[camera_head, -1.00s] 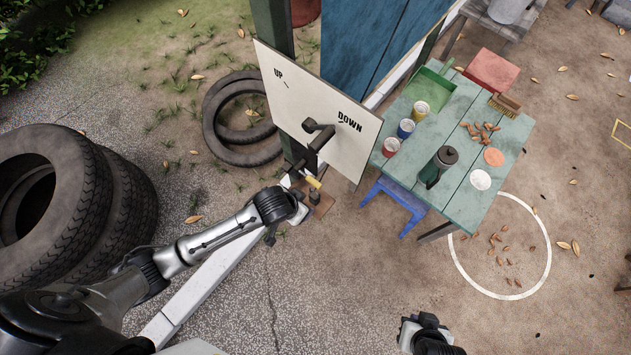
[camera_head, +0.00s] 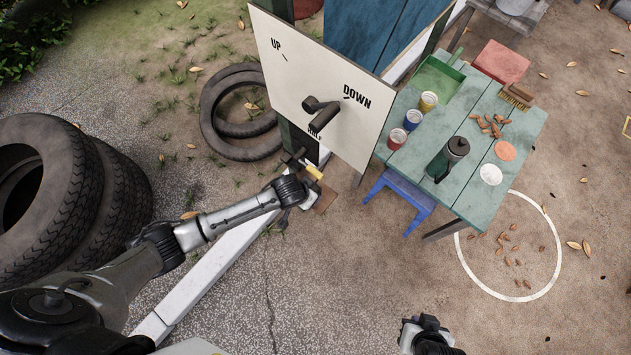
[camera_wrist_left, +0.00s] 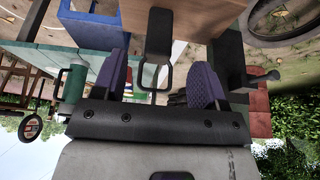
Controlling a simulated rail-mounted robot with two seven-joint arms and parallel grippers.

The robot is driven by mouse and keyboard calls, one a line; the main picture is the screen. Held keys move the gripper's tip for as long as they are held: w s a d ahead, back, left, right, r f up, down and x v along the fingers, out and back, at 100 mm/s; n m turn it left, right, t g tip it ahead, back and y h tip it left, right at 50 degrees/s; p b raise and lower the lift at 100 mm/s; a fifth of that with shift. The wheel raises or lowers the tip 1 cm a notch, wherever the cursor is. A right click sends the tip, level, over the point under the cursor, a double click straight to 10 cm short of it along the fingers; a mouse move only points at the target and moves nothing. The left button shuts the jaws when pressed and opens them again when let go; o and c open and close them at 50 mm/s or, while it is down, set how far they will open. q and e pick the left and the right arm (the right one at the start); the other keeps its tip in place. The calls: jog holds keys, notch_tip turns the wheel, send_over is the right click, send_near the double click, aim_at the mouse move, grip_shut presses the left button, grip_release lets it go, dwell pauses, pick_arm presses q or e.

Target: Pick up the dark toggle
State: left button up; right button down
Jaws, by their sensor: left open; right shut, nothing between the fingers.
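A dark piece with a loop-like end (camera_wrist_left: 158,50) shows between the finger tips in the left wrist view; I take it for the dark toggle. I cannot tell if the fingers touch it. In the head view my left gripper (camera_head: 309,197) is low by the post, over a small brown board (camera_head: 326,201), and hides what is under it. Its purple fingers (camera_wrist_left: 160,80) are apart in the left wrist view. A dark lever (camera_head: 322,114) is on the white UP/DOWN panel (camera_head: 290,75), above the gripper. My right gripper (camera_head: 408,335) is shut and empty at the bottom edge.
A yellow-tipped part (camera_head: 315,172) is close above my left gripper. The green table (camera_head: 465,190) with cups and a flask (camera_head: 447,160), and a blue stool (camera_head: 405,197), stand to the right. Tyres (camera_head: 60,200) are at left. Bare ground is free in front.

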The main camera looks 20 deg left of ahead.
aim_at(315, 189)
pick_arm(q)
jog(key=shift+b+x, duration=1)
jog(key=shift+x, duration=1.7)
jog(key=shift+r, duration=0.1)
jog(key=c, duration=1)
